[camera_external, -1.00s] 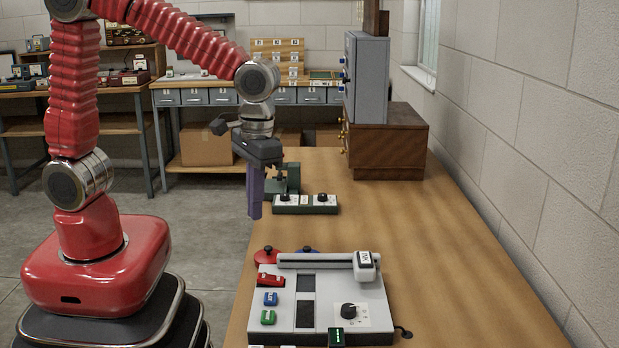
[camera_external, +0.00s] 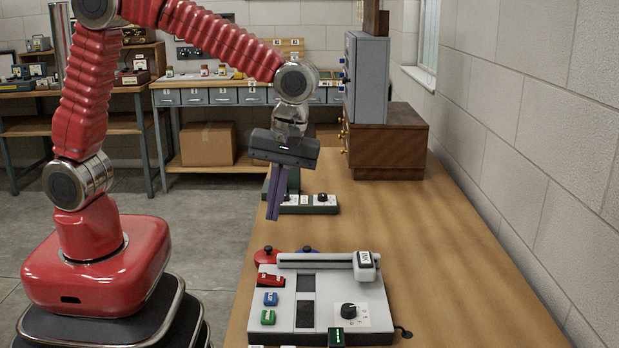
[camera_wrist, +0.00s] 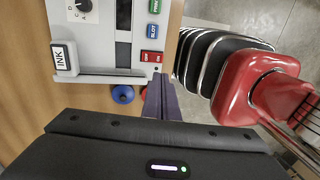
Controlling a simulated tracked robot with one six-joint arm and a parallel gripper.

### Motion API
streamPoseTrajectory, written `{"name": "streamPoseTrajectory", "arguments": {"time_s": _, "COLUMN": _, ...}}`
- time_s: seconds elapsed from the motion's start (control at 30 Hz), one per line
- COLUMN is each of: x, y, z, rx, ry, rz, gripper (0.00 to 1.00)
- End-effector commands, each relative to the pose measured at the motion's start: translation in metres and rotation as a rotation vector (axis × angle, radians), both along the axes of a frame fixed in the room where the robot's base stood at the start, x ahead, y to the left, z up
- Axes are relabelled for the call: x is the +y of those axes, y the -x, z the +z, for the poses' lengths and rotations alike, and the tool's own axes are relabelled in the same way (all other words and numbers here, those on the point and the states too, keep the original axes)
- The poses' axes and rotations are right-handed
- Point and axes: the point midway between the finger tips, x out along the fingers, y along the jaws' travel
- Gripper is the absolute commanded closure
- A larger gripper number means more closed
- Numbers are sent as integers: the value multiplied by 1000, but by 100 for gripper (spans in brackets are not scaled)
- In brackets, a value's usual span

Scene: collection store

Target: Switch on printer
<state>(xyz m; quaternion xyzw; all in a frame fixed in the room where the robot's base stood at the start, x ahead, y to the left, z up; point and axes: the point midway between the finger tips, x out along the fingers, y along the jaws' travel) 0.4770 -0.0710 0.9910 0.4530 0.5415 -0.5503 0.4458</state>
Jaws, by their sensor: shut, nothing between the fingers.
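The printer (camera_external: 375,303), a pale grey box, lies on the wooden bench in the foreground. On its left side are a red rocker switch (camera_external: 271,280), a blue button (camera_external: 271,299) and a green button (camera_external: 268,317). In the wrist view, the red switch (camera_wrist: 151,57) has white lettering, too small to read surely. A black dial (camera_external: 348,311) and a white block marked INK (camera_wrist: 66,58) are also on the printer. My gripper (camera_external: 272,217) is shut and empty, pointing down above the bench's left edge, behind the printer and apart from it.
A green device with white switches (camera_external: 310,203) is behind my gripper. A wooden cabinet (camera_external: 390,145) stands farther back. The bench's right side is clear.

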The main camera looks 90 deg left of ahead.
Motion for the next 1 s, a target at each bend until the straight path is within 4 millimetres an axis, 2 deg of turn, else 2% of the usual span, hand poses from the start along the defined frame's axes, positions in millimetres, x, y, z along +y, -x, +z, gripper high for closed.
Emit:
{"name": "streamPoseTrajectory", "arguments": {"time_s": 0.4, "x": 0, "y": 0, "z": -1, "rx": -1, "ry": -3, "rz": 17, "gripper": 100}}
{"name": "streamPoseTrajectory", "arguments": {"time_s": 0.57, "x": 0, "y": 1, "z": -7, "rx": 0, "ry": -3, "rz": 16, "gripper": 100}}
{"name": "streamPoseTrajectory", "arguments": {"time_s": 0.77, "x": 0, "y": 7, "z": -30, "rx": 2, "ry": -3, "rz": 16, "gripper": 100}}
{"name": "streamPoseTrajectory", "arguments": {"time_s": 1.0, "x": 0, "y": 14, "z": -67, "rx": 3, "ry": -4, "rz": 16, "gripper": 100}}
